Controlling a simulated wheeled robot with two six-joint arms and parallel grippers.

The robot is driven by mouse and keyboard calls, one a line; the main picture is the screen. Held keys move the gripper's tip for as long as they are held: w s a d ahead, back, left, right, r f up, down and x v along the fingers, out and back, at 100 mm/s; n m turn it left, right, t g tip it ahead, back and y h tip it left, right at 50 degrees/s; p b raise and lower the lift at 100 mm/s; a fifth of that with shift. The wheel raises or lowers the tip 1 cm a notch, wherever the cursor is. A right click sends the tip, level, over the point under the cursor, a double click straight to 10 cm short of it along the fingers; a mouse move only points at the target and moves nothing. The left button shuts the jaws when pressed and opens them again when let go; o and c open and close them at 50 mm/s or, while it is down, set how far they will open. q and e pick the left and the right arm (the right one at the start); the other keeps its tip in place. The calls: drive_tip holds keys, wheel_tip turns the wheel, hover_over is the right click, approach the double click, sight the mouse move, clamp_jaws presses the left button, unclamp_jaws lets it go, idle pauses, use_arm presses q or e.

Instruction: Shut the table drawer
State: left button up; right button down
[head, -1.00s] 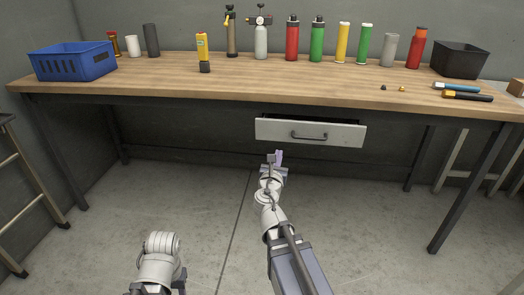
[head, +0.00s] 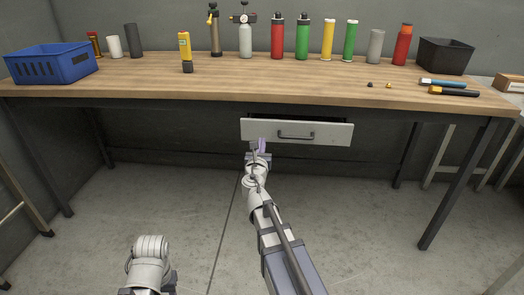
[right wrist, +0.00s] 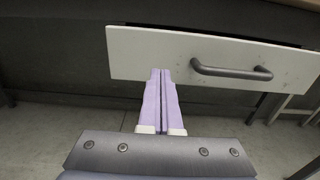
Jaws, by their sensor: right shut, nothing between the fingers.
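The table drawer (head: 330,133) hangs under the front edge of the workbench, with a light grey front and a dark bar handle (head: 296,135). A dark gap shows above its front, so it stands partly open. My right gripper (head: 262,143) is at the lower left part of the drawer front, left of the handle. In the right wrist view its purple fingers (right wrist: 161,75) are pressed together with nothing between them, and their tips overlap the drawer front (right wrist: 135,52). I cannot tell whether they touch it. My left arm shows at the bottom, but its gripper is not visible.
The wooden workbench (head: 220,88) carries a blue basket (head: 50,65), a black bin (head: 445,56), a yellow tool (head: 185,48) and a row of bottles and cylinders. Two tools lie at its right. The floor below the drawer is clear.

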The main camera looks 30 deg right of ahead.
sight(264, 131)
drive_tip(key=x, duration=0.5)
drive_tip(key=shift+w, duration=0.1)
use_arm(q)
drive_tip(key=shift+w+d, duration=0.35)
drive_tip(key=shift+w, duration=0.1)
use_arm(e)
drive_tip(key=x, duration=0.4)
drive_tip(key=shift+w+d, duration=0.1)
drive_tip(key=shift+w, duration=0.05)
use_arm(q)
drive_tip(key=shift+s, duration=0.1)
use_arm(e)
drive_tip(key=shift+r, duration=0.1)
use_arm(q)
drive_tip(key=shift+s+a, duration=0.1)
drive_tip(key=shift+a, duration=0.05)
use_arm(e)
drive_tip(key=v, duration=1.4)
drive_tip(key=shift+s, duration=0.4)
